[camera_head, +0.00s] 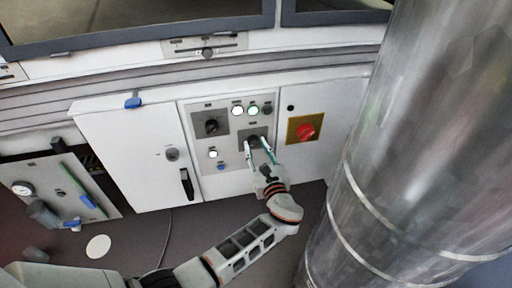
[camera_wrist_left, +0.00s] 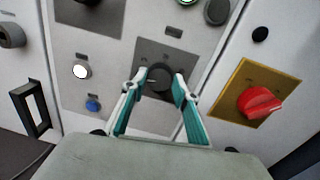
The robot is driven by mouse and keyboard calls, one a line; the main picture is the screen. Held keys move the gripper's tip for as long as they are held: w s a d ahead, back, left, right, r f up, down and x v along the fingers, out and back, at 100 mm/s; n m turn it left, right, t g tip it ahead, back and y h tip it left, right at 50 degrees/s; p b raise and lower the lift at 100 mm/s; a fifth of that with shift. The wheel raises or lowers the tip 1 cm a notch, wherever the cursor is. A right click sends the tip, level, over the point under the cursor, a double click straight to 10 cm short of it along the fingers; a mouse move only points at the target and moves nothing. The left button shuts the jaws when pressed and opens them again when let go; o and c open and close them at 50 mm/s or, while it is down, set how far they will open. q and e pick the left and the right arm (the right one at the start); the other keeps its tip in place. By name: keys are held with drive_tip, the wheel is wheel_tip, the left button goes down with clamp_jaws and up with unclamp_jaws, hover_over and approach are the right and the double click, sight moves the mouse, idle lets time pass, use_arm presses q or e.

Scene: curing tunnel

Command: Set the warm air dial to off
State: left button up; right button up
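The panel (camera_head: 235,184) carries two black dials on grey plates; their labels are too small to read, so I cannot tell by name which is the warm air dial. The lower dial (camera_wrist_left: 159,78) is black and round. My left gripper (camera_head: 261,150) is at this lower dial, and in the left wrist view its fingertips (camera_wrist_left: 159,84) stand on either side of the dial, apart, with small gaps. Contact is not clear. The upper dial (camera_head: 211,125) is up and to the left, clear of the gripper. My right gripper is not in view.
A red rotary switch (camera_head: 306,132) on a yellow plate is close on the right. White and green lamps (camera_head: 253,111) are above, a blue button (camera_wrist_left: 93,104) at lower left. A cabinet door with a black handle (camera_head: 186,184) is left. A large metal cylinder (camera_head: 420,150) fills the right.

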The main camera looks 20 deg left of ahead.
use_arm(q)
drive_tip(key=c, duration=0.4)
drive_tip(key=shift+f+n, duration=0.15)
drive_tip(key=shift+n, duration=0.45)
drive_tip(key=shift+n+b, duration=0.3)
drive_tip(key=shift+n, duration=0.5)
drive_tip(key=shift+r, duration=0.2)
drive_tip(key=o, duration=1.1)
drive_tip(key=shift+a, duration=0.1)
drive_tip(key=shift+o, duration=0.2)
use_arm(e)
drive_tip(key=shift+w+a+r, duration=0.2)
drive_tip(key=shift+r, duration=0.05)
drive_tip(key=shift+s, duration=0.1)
